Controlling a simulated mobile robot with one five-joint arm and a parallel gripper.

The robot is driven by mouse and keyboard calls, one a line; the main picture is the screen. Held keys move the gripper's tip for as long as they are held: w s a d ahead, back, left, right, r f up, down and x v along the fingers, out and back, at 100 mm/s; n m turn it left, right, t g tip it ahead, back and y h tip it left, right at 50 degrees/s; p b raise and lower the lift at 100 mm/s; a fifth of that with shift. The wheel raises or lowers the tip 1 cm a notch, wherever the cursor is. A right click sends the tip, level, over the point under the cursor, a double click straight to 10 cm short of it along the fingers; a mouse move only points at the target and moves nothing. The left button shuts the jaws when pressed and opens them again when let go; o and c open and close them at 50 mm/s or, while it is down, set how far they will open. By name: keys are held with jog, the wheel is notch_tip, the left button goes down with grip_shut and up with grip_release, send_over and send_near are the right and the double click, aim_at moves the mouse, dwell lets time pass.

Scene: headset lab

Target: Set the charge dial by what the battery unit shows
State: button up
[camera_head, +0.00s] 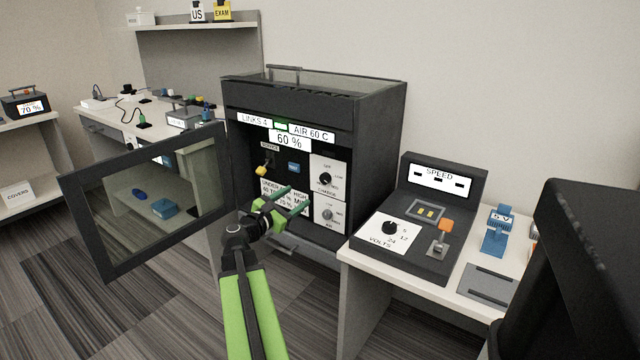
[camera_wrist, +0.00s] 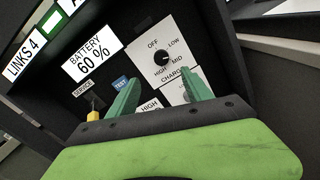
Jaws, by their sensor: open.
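The dark battery unit (camera_head: 280,96) stands at the centre with its glass door swung open to the left. Its white display (camera_head: 290,140) reads 60 %; the wrist view shows BATTERY 60 % on the display (camera_wrist: 92,61). The black charge dial (camera_head: 325,179) sits on a white plate at the panel's right; it also shows in the wrist view (camera_wrist: 160,57), with OFF, LOW, MID and HIGH around it. Its pointer direction is unclear. A rule card (camera_head: 270,188) below is partly hidden by my gripper (camera_head: 298,199). My gripper (camera_wrist: 158,78) is open and empty, in front of the panel, below the dial.
A second grey dial (camera_head: 327,214) lies just below the charge dial. A yellow-tipped service lever (camera_head: 262,170) and blue test button (camera_head: 293,168) are to the left. The open door (camera_head: 85,222) flanks my arm. A speed console (camera_head: 420,245) stands at the right.

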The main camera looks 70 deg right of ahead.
aim_at(323, 179)
jog(key=x, duration=1.5)
jog(key=shift+a, duration=0.1)
